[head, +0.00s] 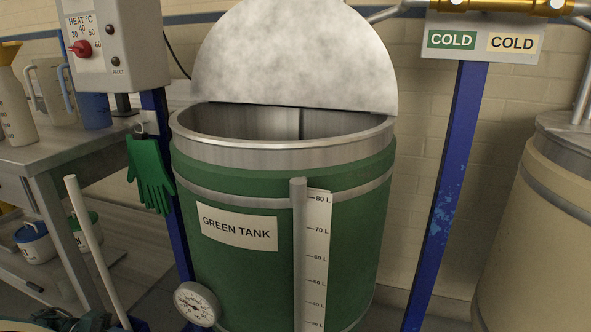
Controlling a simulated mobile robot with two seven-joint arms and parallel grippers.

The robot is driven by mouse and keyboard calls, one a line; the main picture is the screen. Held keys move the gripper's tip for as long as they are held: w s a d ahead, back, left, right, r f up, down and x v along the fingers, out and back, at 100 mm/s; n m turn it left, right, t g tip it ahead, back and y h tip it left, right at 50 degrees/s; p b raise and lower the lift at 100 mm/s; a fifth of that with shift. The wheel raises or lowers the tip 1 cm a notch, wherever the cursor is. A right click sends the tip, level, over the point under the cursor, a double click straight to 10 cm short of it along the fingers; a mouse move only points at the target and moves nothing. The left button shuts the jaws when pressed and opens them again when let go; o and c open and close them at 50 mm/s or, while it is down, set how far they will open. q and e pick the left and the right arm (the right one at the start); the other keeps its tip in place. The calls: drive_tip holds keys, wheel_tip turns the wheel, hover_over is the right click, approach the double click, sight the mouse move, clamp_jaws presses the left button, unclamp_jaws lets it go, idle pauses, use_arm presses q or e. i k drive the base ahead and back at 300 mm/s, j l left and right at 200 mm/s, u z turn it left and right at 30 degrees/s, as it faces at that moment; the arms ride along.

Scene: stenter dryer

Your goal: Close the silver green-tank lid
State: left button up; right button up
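The green tank (240,270) stands in the middle of the head view, with a silver metal rim and a "GREEN TANK" label. Its silver lid (295,55) stands raised at the back of the rim, tilted up with its broad round face toward me. The front part of the tank's mouth (260,122) is uncovered and its grey inner wall shows. The top edge of the lid is cut off by the frame. Neither of my grippers is in view.
A control box (115,45) with a red knob hangs at the upper left, beside a bench (60,150) with jugs. Green gloves (150,175) hang left of the tank. A blue post (450,190) and a beige tank (540,230) stand to the right. A pale rod (92,240) leans at lower left.

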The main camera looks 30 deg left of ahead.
sight(320, 54)
drive_tip(key=k, duration=0.95)
